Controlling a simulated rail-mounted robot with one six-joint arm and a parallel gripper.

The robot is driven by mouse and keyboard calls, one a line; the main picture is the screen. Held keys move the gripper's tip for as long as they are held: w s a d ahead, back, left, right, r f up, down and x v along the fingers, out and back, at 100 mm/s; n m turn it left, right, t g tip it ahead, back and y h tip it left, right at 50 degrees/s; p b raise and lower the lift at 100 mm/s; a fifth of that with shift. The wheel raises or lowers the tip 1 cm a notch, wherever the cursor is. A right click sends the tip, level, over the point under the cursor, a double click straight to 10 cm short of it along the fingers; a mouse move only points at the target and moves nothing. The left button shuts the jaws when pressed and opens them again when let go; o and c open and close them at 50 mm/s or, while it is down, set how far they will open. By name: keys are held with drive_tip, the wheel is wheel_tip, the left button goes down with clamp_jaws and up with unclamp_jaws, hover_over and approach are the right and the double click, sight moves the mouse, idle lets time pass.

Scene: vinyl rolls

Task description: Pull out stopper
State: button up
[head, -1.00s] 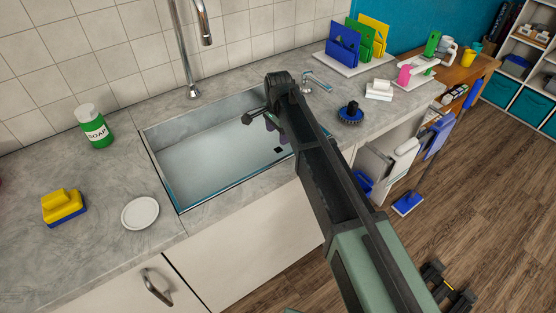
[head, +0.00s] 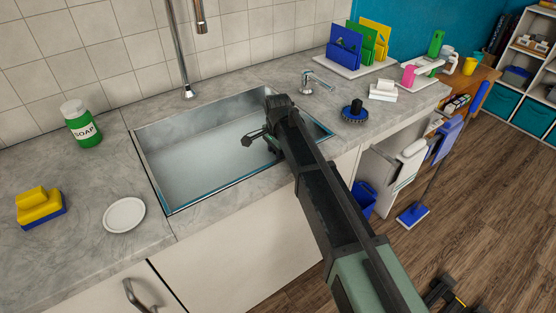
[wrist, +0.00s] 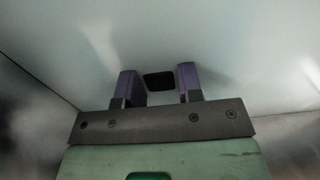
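The black, square stopper (wrist: 159,81) shows in the wrist view against the pale floor of the sink (wrist: 235,60). My gripper (wrist: 158,72) is open. Its two purple fingers stand apart, one on the left and one on the right of the stopper in the picture. I see a gap on both sides, and I cannot tell how high the fingertips are above the stopper. In the head view my gripper (head: 270,143) is down inside the metal sink (head: 200,160), at its right part. The stopper is hidden there behind my arm.
The chrome tap (head: 183,60) stands behind the sink. A smaller spout (head: 318,80), a round brush (head: 355,112) and white blocks (head: 383,90) lie to the right. A soap bottle (head: 82,124), a white plate (head: 124,215) and a yellow-blue sponge (head: 40,206) are left.

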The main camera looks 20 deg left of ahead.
drive_tip(key=c, duration=0.4)
drive_tip(key=shift+r+p, duration=2.3)
